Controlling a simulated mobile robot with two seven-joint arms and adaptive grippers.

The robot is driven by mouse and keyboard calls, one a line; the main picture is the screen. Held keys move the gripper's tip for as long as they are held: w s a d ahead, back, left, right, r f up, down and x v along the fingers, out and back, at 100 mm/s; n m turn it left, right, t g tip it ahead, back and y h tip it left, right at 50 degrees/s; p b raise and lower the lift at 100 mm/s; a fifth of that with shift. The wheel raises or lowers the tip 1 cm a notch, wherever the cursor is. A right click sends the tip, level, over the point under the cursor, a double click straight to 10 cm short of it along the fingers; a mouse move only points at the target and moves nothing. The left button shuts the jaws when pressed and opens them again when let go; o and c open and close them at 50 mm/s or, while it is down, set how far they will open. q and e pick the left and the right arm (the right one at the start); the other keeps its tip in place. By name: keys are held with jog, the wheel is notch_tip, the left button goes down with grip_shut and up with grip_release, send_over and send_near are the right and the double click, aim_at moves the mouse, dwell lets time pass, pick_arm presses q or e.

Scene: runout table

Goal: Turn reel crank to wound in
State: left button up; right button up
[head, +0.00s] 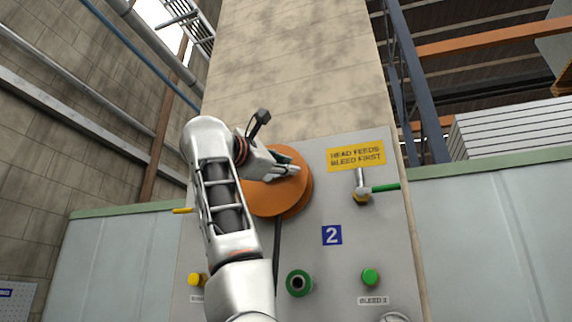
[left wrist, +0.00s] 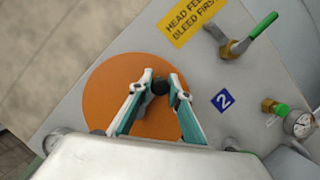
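The reel (head: 298,203) is an orange disc on the grey panel in the head view, partly hidden by my left arm. It also shows in the left wrist view (left wrist: 105,85). A dark round crank knob (left wrist: 160,88) stands out from the reel's face. My left gripper (head: 294,171) is in front of the reel. In the left wrist view its two fingers (left wrist: 161,76) are spread, with the knob between them and a small gap seeming to show on each side. My right gripper is not in view.
A green-handled valve (head: 384,188) sits right of the reel under a yellow sign (head: 355,156). Below are a blue number 2 plate (head: 332,235), a green ring fitting (head: 299,283), a green knob (head: 370,277) and a yellow knob (head: 196,280).

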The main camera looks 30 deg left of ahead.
pick_arm(q)
grip_shut()
jog(key=shift+f, duration=0.1)
